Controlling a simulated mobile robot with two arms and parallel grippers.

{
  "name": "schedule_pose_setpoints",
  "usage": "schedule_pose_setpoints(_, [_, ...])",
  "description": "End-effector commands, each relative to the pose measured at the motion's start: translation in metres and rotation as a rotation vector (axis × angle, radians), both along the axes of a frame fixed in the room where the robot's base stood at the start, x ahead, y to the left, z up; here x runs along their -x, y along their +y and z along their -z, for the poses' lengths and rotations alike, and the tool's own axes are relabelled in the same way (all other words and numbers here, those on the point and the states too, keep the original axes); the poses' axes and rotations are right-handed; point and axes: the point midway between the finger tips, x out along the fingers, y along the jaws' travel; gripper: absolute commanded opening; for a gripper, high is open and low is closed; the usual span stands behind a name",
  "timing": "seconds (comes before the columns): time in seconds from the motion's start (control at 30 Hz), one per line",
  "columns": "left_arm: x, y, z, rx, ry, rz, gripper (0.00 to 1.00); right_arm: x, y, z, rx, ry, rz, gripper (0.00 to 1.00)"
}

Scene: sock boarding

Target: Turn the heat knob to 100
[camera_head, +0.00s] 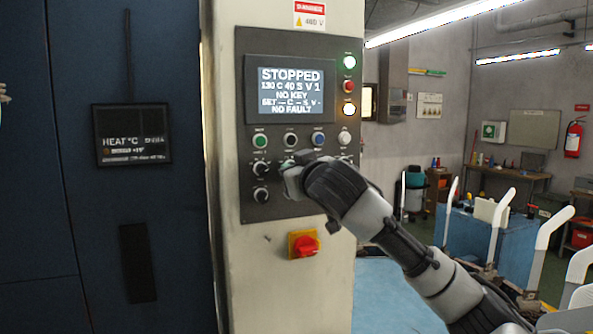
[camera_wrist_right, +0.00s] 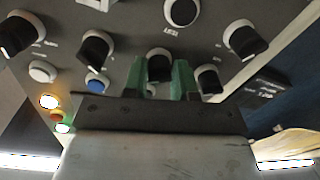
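The control panel (camera_head: 258,95) stands upright on a cream column. Its display (camera_head: 290,90) reads STOPPED, 130 C 40 S V 1, NO KEY, NO FAULT. Several black knobs sit low on it, one of them the left-hand knob (camera_head: 261,195). I cannot tell by label which is the heat knob. My right gripper (camera_head: 290,180) is at the lower knobs and hides some of them. In the right wrist view, its green fingers (camera_wrist_right: 164,80) stand apart around a black knob (camera_wrist_right: 159,67); whether they touch it is unclear. My left gripper is not in view.
A red rotary switch (camera_head: 304,245) on a yellow plate is below the panel. Push buttons (camera_head: 290,140) sit above the knobs. Workshop benches and a fire extinguisher (camera_head: 573,140) are far right.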

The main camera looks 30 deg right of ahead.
Motion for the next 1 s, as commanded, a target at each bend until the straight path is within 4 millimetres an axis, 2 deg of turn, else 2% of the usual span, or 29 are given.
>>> schedule_pose_setpoints(0.03, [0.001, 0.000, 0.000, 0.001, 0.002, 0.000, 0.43, 0.000, 0.000, 0.000, 0.000, 0.000, 0.001, 0.15])
schedule_pose_setpoints(0.1, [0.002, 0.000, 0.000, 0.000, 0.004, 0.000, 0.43, 0.000, 0.000, 0.000, 0.000, 0.000, 0.001, 0.05])
schedule_pose_setpoints(0.13, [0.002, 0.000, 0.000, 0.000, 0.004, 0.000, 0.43, 0.000, -0.001, 0.000, 0.000, 0.000, 0.001, 0.03])
schedule_pose_setpoints(0.37, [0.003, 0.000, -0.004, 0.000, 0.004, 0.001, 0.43, 0.000, -0.001, -0.002, 0.022, 0.005, 0.001, 0.03])
schedule_pose_setpoints(0.57, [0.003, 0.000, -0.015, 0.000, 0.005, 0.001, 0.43, 0.000, -0.001, -0.003, 0.108, 0.027, 0.001, 0.03])
schedule_pose_setpoints(1.0, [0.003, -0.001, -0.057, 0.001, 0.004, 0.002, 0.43, 0.000, -0.001, -0.007, 0.486, 0.116, 0.000, 0.03])
